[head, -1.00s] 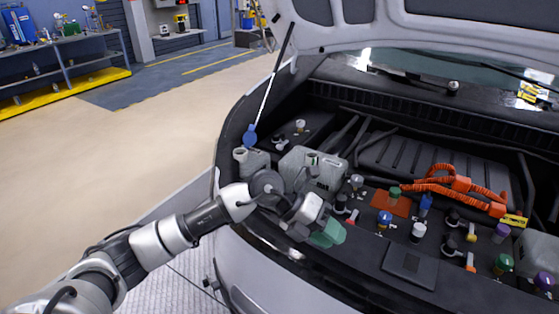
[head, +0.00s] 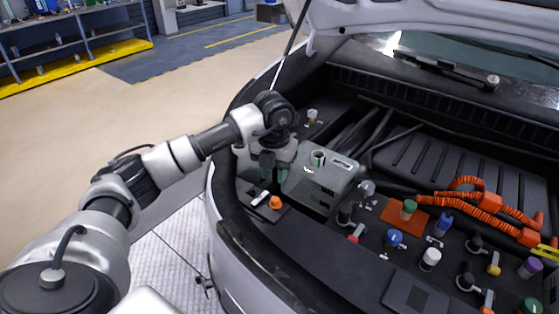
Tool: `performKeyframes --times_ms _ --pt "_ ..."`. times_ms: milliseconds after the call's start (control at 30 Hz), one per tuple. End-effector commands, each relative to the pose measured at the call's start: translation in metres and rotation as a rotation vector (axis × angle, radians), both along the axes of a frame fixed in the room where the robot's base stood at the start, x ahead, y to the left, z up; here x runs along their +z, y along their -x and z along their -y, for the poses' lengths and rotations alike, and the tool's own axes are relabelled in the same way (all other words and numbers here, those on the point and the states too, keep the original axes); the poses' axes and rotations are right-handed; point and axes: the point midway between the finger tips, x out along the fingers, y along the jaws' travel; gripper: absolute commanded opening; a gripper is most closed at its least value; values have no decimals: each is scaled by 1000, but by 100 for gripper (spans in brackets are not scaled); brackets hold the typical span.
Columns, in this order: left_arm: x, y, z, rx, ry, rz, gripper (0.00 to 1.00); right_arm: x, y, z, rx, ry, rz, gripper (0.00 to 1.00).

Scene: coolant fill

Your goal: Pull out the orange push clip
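An orange push clip (head: 275,202) sits upright on the dark panel at the left front of the engine bay. A small white-and-dark piece (head: 259,197) is just left of it. Whether the fingers are open or shut is not clear from this angle. My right gripper is not in view.
Several coloured caps and connectors stand to the right, including a green cap (head: 408,209) on an orange plate and a blue cap (head: 394,239). Orange cables (head: 470,200) lie further right. The raised hood (head: 430,18) is overhead. The floor at left is clear.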

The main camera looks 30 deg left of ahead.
Motion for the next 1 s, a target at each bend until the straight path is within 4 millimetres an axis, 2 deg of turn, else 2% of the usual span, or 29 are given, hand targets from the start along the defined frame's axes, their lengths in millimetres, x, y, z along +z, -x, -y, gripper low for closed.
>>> performKeyframes --times_ms 33,100,200,333,500,667,900,1000 --pt "-9 1 0 0 0 -6 31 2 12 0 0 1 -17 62" --pt "-22 1 0 0 0 -5 31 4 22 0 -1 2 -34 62" --pt "-41 1 0 -1 1 -4 31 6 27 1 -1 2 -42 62" --pt "-62 1 1 -1 1 -4 31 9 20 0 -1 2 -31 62" --pt "-81 0 1 -2 2 -2 31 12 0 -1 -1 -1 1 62" --pt "-87 0 0 -2 1 0 31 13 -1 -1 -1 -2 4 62" --pt "-88 0 1 -2 2 0 31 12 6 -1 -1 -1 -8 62" --pt "-88 0 1 -2 2 0 16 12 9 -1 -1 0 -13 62"
